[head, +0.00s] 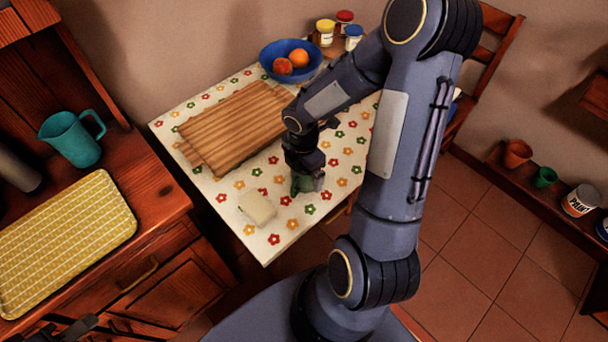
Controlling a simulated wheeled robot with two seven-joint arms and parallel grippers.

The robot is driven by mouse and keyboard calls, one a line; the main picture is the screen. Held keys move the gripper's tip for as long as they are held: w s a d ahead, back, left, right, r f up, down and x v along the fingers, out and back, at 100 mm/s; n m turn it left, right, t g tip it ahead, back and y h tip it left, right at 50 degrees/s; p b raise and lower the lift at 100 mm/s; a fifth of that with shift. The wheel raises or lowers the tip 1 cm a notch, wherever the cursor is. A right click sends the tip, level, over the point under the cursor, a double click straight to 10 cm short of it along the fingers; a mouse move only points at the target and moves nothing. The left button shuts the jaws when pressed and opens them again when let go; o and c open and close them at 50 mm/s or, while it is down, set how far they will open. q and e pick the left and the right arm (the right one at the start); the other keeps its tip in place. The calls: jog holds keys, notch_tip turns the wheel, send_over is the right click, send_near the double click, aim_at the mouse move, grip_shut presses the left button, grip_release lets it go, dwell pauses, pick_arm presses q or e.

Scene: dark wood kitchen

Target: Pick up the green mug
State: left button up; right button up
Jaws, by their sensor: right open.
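The green mug (309,184) stands on the flowered tablecloth near the table's right side, partly hidden by my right gripper. My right gripper (303,175) points down at the mug from above, with its fingers at the mug's upper part. It is open; whether the fingers touch the mug is too small to tell. A dark part at the lower left edge looks like my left gripper (78,328), over the cabinet front; its fingers are not clear.
A cutting board (235,125), a pale block (257,207) and a blue bowl (291,58) of fruit are on the table (262,245). Several jars stand behind. A teal jug (72,140) and yellow tray (65,240) are on the left counter.

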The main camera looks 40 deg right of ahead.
jog(key=shift+c, duration=0.2)
jog(key=c, duration=1.2)
